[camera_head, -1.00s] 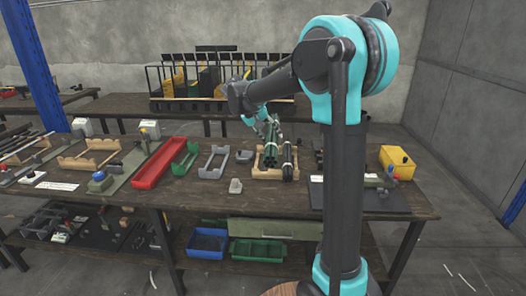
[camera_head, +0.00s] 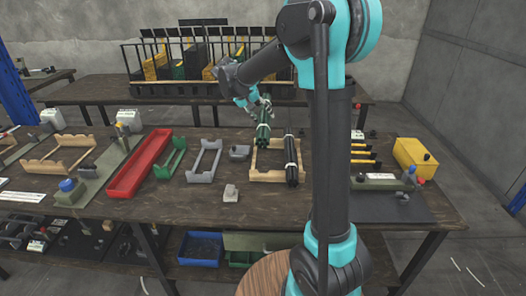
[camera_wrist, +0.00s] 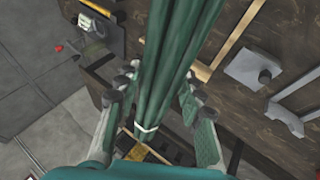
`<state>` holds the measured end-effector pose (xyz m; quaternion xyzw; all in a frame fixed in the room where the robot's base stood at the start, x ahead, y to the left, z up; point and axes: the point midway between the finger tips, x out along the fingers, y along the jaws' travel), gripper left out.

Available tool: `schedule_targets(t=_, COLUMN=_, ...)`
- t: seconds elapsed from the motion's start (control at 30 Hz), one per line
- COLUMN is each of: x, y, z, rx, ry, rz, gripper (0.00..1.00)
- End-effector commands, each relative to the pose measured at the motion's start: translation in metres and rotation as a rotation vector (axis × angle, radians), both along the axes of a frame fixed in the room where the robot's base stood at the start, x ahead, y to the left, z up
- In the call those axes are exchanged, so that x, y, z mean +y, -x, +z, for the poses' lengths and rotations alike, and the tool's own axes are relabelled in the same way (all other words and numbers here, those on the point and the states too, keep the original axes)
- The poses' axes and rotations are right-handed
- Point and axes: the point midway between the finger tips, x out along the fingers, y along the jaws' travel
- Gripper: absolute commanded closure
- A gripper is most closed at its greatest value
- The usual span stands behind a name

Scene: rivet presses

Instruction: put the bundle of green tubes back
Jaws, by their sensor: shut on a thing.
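The bundle of green tubes (camera_head: 263,132) is in my gripper (camera_head: 262,108), over the back left part of a wooden cradle (camera_head: 252,158) on the workbench. In the wrist view the green tubes (camera_wrist: 165,75) run between the fingers of my gripper (camera_wrist: 155,105), with a white band (camera_wrist: 146,128) round them. My gripper is shut on the bundle. A bundle of black tubes (camera_head: 291,160) lies in the right part of the cradle. I cannot tell whether the green bundle touches the cradle.
Left of the cradle stand a grey cradle (camera_head: 204,159), a green cradle (camera_head: 171,157) and a red tray (camera_head: 139,165). A small grey block (camera_head: 230,193) lies in front. A yellow box (camera_head: 415,159) stands on the right. A back table holds a rack of bins.

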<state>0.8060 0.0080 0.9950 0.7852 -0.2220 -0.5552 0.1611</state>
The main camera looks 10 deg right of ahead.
Motion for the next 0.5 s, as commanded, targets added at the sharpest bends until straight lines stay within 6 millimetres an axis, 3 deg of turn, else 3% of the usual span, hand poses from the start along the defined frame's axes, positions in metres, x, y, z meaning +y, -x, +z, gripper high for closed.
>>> schedule_targets(t=0.3, x=0.0, y=-0.001, z=-0.071, rx=-0.001, ry=0.001, rz=0.0, gripper=1.0)
schedule_targets(t=0.5, x=0.0, y=-0.001, z=-0.109, rx=-0.001, ry=0.001, rz=0.0, gripper=1.0)
